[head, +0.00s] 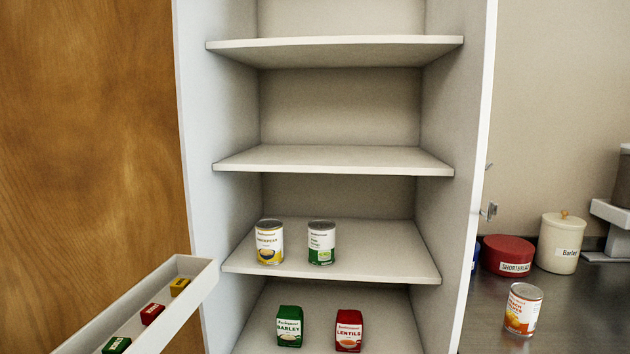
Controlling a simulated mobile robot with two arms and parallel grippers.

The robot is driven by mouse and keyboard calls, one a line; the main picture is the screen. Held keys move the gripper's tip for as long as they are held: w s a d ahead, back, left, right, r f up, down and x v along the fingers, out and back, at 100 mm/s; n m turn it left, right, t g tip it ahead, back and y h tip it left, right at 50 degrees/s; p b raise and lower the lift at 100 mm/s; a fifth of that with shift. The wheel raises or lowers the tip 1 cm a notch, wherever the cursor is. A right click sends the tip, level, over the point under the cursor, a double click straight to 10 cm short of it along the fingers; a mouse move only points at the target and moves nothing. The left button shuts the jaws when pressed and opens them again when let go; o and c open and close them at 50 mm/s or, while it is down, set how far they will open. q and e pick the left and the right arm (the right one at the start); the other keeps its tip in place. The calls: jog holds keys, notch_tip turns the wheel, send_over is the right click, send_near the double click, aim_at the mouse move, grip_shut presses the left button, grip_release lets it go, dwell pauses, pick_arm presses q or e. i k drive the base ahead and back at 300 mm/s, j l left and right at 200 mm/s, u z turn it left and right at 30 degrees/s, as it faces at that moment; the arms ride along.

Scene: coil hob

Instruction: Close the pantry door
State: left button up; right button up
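The pantry (333,160) stands open in the middle of the head view, a tall white cabinet with its shelves exposed. A wood-grained panel (90,130) fills the left side and appears to be the pantry door, swung open to the left; its outer edges are out of frame. A white rack (190,268) with several small boxes juts out at the lower left, seemingly on the panel's inner face. No handle shows on the panel. Neither of my grippers is in view.
On the right, a counter (490,310) holds a can (522,308), a red tin (507,256) and a cream barley canister (559,243).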

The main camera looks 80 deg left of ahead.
aim_at(94, 230)
jog(key=k+l+u, duration=0.6)
jog(key=k, duration=0.25)
jog(key=k+j+u, duration=0.4)
jog(key=j+u, duration=0.2)
jog(key=k+j+u, duration=0.15)
jog(key=j+u, duration=0.15)
jog(key=i+j+u, duration=0.15)
jog(key=j, duration=0.15)
jog(key=j+u, duration=0.1)
jog(key=j, duration=0.25)
jog(key=i, duration=0.05)
